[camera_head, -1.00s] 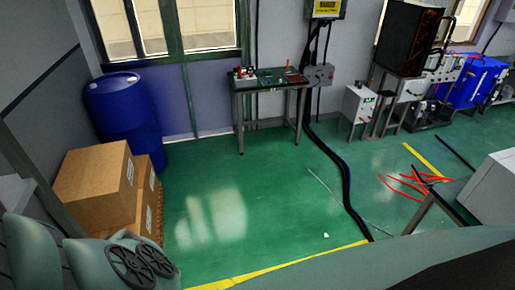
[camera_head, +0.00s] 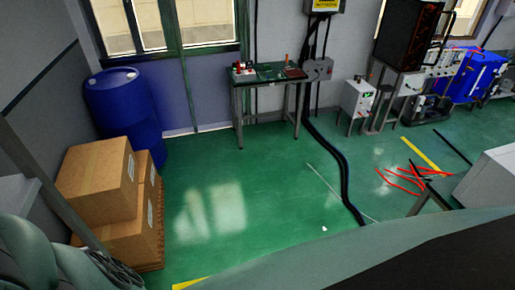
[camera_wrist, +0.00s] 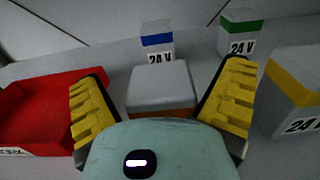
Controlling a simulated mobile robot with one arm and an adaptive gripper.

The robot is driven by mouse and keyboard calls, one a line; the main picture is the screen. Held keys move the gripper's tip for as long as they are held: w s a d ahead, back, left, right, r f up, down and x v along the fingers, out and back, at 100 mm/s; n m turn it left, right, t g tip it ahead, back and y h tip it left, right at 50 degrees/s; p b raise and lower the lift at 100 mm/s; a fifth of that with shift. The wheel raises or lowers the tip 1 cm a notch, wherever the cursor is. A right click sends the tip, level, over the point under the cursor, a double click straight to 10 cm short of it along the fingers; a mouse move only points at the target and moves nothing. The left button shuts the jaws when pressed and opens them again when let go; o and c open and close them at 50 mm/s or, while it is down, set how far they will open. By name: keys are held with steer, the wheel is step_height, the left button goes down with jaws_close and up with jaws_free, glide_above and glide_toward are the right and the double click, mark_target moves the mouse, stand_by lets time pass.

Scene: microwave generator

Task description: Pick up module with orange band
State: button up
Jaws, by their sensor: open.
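The module with the orange band (camera_wrist: 162,88) is in the middle of the wrist view, a grey block with an orange strip low on its near side. My gripper (camera_wrist: 163,82) is open, with one yellow-padded finger on each side of the module. Gaps show between the fingers and the block, and I see no contact. My gripper's pale body hides the module's lower part. Neither the module nor my gripper can be made out in the head view.
A red bin (camera_wrist: 40,112) lies left. The head view shows open green floor (camera_head: 255,180), cartons (camera_head: 95,185) and a workbench (camera_head: 268,80).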

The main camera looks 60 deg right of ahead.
steer(key=c, duration=1.4)
steer(key=shift+r, duration=0.15)
steer(key=shift+w+d+r, duration=0.1)
steer(key=shift+r, duration=0.4)
step_height(320, 180, up, 2)
steer(key=shift+r, duration=0.2)
steer(key=shift+s+d+r+b, duration=0.25)
steer(key=shift+s+b, duration=0.95)
steer(key=shift+s, duration=1.5)
steer(key=shift+s+d+r+b, duration=0.3)
steer(key=shift+s+b, duration=0.9)
steer(key=shift+s, duration=1.45)
steer(key=shift+s+d+r+b, duration=0.1)
steer(key=shift+s+d+b, duration=0.3)
steer(key=shift+s+b, duration=1.55)
